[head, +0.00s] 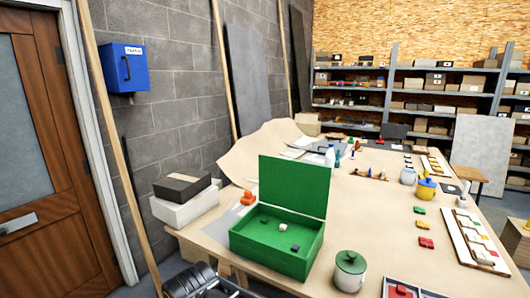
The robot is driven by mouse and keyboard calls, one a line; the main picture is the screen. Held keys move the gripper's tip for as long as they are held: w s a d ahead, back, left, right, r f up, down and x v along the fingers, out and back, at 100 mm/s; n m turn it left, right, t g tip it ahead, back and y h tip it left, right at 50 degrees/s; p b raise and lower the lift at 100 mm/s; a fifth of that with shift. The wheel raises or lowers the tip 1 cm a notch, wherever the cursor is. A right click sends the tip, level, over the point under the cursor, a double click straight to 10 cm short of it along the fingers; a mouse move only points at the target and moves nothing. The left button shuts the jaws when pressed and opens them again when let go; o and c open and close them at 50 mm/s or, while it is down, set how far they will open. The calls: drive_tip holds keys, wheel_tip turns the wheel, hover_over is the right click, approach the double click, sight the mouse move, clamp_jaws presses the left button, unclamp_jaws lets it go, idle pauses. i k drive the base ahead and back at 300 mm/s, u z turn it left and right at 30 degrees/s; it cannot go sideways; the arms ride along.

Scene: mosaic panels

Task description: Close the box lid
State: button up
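A green box (268,262) stands on the table, near its front left. Its green lid (293,185) is open and stands about upright along the far side of the box. Inside the box lie a small white block (283,227) and a dark block (295,248), with a small dark green piece near the back left. My gripper is not clearly seen in the head view. Only a dark ribbed part and a thin bar show at the bottom edge, left of the box.
A white pot with a green lid (350,269) stands close to the right of the box. An orange piece (247,197) sits behind it at the left. Stacked boxes (184,210) stand at the table's left edge. A red-grey tray (405,288) and mosaic boards (470,240) lie to the right.

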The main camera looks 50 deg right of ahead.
sight(296, 187)
drive_tip(key=i, duration=1.05)
drive_tip(key=z, duration=2.5)
drive_tip(key=i, duration=0.3)
drive_tip(key=z, duration=0.05)
